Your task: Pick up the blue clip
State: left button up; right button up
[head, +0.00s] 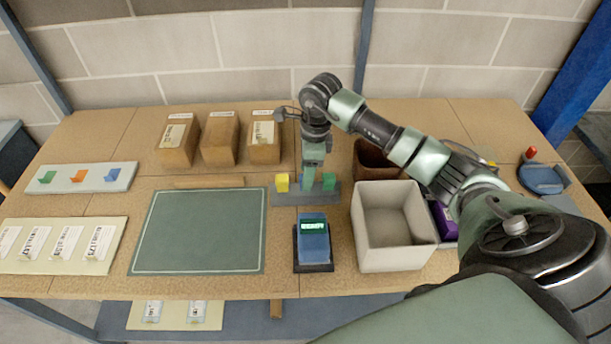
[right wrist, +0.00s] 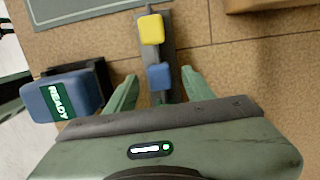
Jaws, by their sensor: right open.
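The blue clip (right wrist: 159,76) is a small blue block on a narrow grey strip (head: 297,198). In the head view it is mostly hidden behind my right gripper (head: 310,184). In the right wrist view, the open fingers of my right gripper (right wrist: 160,86) point down at the strip, one on each side of the blue clip. I cannot tell whether they touch it. A yellow block (head: 282,182) and a green block (head: 329,181) stand on the same strip on either side. My left gripper is not in view.
A blue device reading READY (head: 313,247) stands in front of the strip. A white bin (head: 366,238) is to the right, a dark green mat (head: 200,232) to the left. Cardboard boxes (head: 219,141) stand behind. A pale board (head: 125,170) holds green, orange and blue pieces.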

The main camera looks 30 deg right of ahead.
jog(key=shift+w+a+f, duration=0.1)
jog(key=shift+a+f, duration=0.05)
jog(key=shift+f, duration=1.05)
grip_shut()
jog(key=shift+r, duration=0.15)
